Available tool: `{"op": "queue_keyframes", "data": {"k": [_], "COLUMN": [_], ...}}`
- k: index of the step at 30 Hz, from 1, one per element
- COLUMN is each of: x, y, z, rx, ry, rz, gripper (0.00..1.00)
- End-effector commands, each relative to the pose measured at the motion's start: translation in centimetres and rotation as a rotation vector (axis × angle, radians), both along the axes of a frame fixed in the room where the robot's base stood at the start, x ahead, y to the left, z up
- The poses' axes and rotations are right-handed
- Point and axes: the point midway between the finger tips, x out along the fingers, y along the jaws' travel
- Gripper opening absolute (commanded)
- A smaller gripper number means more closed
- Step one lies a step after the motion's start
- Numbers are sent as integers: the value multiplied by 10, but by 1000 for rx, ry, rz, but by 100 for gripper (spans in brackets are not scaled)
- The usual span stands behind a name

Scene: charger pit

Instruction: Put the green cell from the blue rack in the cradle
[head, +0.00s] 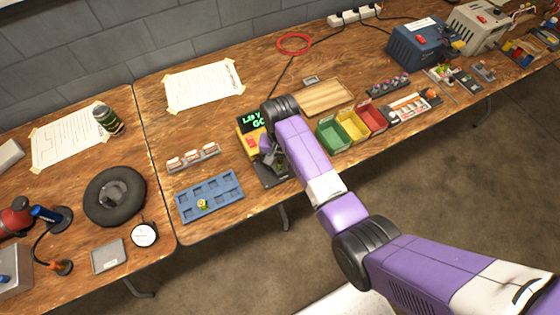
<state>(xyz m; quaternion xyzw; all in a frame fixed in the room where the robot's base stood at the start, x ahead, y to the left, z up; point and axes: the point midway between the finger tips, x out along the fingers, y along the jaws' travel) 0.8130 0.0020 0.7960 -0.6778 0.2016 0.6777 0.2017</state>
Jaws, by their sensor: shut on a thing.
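The blue rack (224,194) lies on the bench left of the charger, most of its pockets empty. One small cell with a yellow-green top (202,204) stands in a front pocket; its exact colour is hard to tell. The yellow and black charger (243,125) has a lit green display, with a dark cradle base (272,179) in front. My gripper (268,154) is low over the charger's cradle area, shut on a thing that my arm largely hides. I cannot tell whether that thing touches the cradle.
A holder with several small white and orange items (193,158) lies behind the rack. Green (333,137), yellow (353,125) and red (373,117) bins and a wooden board (325,96) stand to the right. A black ring-shaped object (115,195) is at left. The bench front edge is close to the rack.

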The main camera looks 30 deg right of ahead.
Motion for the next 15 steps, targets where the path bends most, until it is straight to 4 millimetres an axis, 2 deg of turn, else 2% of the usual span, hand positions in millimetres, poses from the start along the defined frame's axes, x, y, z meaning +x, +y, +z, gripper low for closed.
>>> {"op": "queue_keyframes", "data": {"k": [15], "x": [0], "y": [0], "z": [-3], "rx": [0], "ry": [0], "rz": [0], "gripper": [0]}}
